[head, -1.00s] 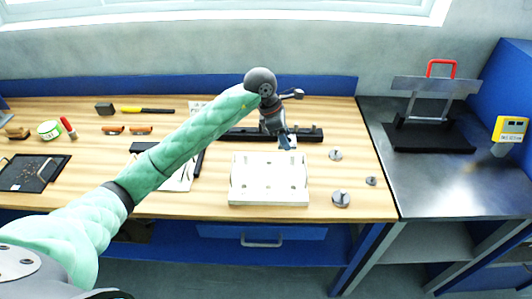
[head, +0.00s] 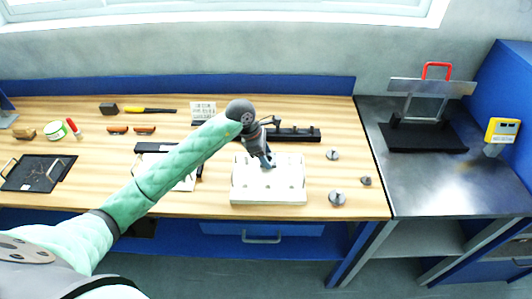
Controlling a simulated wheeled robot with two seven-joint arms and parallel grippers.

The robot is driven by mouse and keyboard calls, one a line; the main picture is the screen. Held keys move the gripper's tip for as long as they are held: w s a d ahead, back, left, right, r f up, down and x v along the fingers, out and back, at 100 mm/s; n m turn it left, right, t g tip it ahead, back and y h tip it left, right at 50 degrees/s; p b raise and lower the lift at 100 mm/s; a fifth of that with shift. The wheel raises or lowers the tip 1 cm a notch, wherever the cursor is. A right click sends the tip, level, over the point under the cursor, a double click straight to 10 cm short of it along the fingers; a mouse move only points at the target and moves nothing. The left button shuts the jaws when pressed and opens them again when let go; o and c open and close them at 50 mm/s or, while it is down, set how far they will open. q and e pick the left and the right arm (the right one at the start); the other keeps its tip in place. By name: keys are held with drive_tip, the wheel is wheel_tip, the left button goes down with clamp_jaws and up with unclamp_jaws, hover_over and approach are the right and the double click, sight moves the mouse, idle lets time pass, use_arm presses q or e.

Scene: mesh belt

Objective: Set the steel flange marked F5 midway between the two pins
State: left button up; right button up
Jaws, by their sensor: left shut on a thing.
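A white plate (head: 268,197) lies near the front edge of the bench. Small marks and fittings show on its top, but I cannot tell which are the two pins. My left gripper (head: 268,164) is over the plate's rear middle part, pointing down. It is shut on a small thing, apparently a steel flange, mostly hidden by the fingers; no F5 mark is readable. Three grey flanges lie on the wood to the right: a rear one (head: 332,154), a small one (head: 366,180) and a front one (head: 337,198). My right gripper is not in view.
A black rail-like fixture (head: 300,134) lies behind the plate. A black tray (head: 38,173), a green-and-white tin (head: 56,130) and tools lie left. A steel surface (head: 440,185) with a black-based stand (head: 425,137) is at right.

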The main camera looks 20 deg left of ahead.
use_arm(q)
drive_tip(key=shift+f, duration=0.3)
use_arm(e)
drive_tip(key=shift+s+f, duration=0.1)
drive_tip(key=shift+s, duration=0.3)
use_arm(q)
drive_tip(key=shift+f, duration=0.1)
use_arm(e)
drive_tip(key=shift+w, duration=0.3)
use_arm(q)
drive_tip(key=o, duration=1.2)
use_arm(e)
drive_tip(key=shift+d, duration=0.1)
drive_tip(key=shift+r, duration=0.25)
